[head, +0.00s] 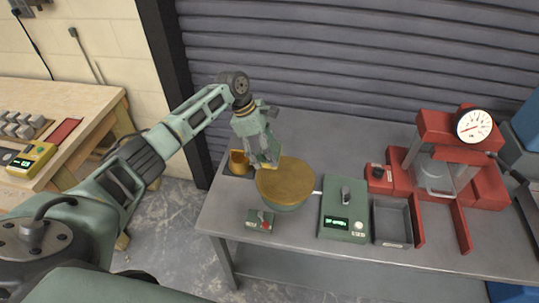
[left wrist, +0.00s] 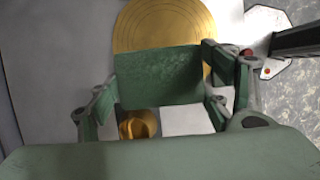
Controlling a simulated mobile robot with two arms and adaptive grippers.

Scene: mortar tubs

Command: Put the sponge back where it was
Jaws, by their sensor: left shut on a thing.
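My left gripper (head: 265,158) is shut on the sponge, a block with a textured dark green face (left wrist: 158,76) that sits between its fingers in the left wrist view. In the head view the gripper mostly hides it; a pale yellowish edge shows at the fingertips. The gripper is above the back left of the grey bench, at the rear-left edge of a round tub with a golden-brown top (head: 287,182). I cannot tell whether the sponge touches anything. My right gripper is not in view.
Below the gripper a white square (left wrist: 187,121) lies beside the cup. A green device (head: 344,210), grey tray (head: 391,222) and red press (head: 460,160) stand right. The back middle of the bench is clear.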

